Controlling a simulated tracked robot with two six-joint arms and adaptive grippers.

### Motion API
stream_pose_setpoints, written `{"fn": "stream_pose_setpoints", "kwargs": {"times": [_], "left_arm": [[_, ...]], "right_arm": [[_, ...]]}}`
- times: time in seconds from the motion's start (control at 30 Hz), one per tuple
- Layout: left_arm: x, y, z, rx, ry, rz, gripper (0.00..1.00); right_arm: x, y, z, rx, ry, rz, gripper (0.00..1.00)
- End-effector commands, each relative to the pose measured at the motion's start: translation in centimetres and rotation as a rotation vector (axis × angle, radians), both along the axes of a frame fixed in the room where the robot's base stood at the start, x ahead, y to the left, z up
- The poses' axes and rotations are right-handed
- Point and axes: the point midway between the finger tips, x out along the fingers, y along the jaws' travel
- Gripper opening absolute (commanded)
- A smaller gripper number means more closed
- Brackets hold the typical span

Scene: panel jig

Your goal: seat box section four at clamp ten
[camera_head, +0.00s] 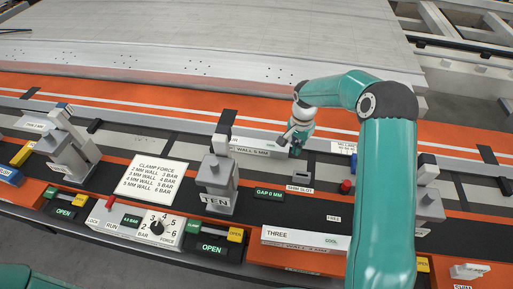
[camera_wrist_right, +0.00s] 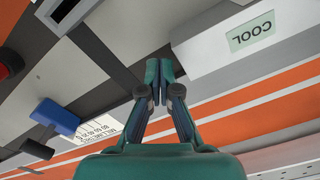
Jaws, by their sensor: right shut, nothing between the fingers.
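Clamp ten (camera_head: 217,178) is a grey upright post with a "TEN" plate on the front of the jig. A pale box section (camera_head: 250,148), its front label ending in "WALL" and a thickness I cannot read surely, lies along the rail just behind and right of the clamp. Its number is not readable. My right gripper (camera_head: 293,143) is at its right end, shut and empty. In the right wrist view the shut fingertips (camera_wrist_right: 158,78) are beside a pale box section (camera_wrist_right: 215,45) with a "COOL" display, apparently the same one. My left gripper is not in view.
A box section marked "THREE" (camera_head: 300,238) lies at the front. A "GAP 0 MM" display (camera_head: 269,195), a shim slot (camera_head: 300,188) and a red knob (camera_head: 346,186) are right of clamp ten. A clamp force card (camera_head: 153,180) and pressure dial (camera_head: 157,227) are left. Other clamps (camera_head: 70,145) flank it.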

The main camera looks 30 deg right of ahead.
Motion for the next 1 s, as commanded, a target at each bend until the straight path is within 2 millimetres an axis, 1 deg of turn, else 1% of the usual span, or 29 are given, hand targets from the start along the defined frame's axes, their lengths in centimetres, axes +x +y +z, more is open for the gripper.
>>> {"fn": "stream_pose_setpoints", "kwargs": {"times": [0.23, 0.47, 0.57, 1.0], "left_arm": [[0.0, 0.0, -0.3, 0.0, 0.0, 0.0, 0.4], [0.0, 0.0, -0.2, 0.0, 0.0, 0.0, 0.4], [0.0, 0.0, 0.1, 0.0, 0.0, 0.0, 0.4], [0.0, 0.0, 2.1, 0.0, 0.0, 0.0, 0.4]], "right_arm": [[-0.6, -0.8, 0.0, 0.0, 0.0, -0.001, 0.0], [-0.8, -1.0, 0.2, 0.0, 0.0, 0.0, 0.0], [-0.8, -1.0, 0.8, -0.001, -0.001, 0.0, 0.0], [-0.8, -0.9, 4.3, -0.001, -0.001, 0.001, 0.0]]}}
